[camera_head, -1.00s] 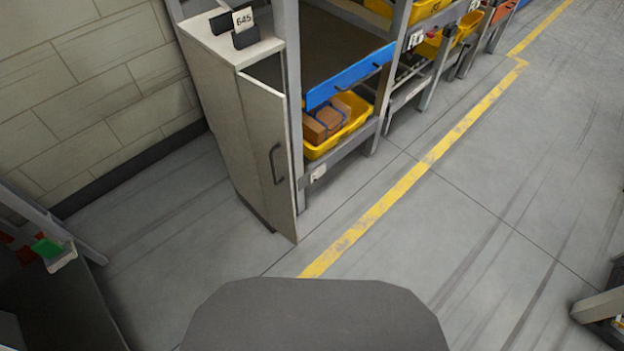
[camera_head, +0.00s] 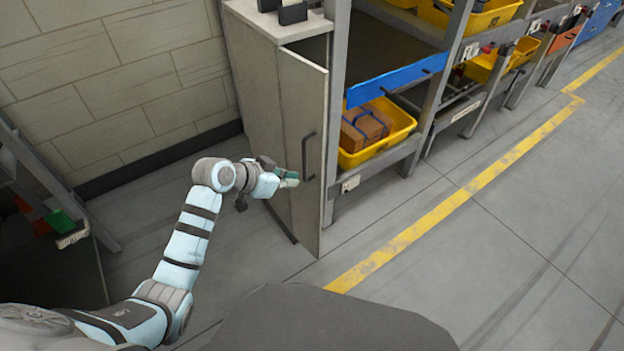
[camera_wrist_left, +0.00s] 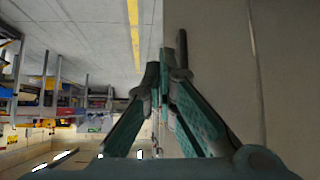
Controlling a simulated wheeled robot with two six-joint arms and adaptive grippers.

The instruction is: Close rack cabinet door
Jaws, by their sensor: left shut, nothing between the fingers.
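The rack cabinet (camera_head: 258,110) is a narrow beige cabinet at the end of the racking, left of centre in the head view. Its door (camera_head: 298,95) stands open, swung out toward me, with a dark vertical handle (camera_head: 308,158) near its free edge. My left gripper (camera_head: 292,180) is at the door's outer face, just left of the handle, with its fingers together and empty. In the left wrist view the green fingers (camera_wrist_left: 165,75) meet beside the pale door panel (camera_wrist_left: 215,70); whether they touch it I cannot tell. My right gripper is not in view.
Racking with yellow bins (camera_head: 398,122) and a blue drawer front (camera_head: 398,78) stands right of the cabinet. A brick wall (camera_head: 110,90) is behind on the left. The grey floor with its yellow line (camera_head: 450,210) is clear on the right.

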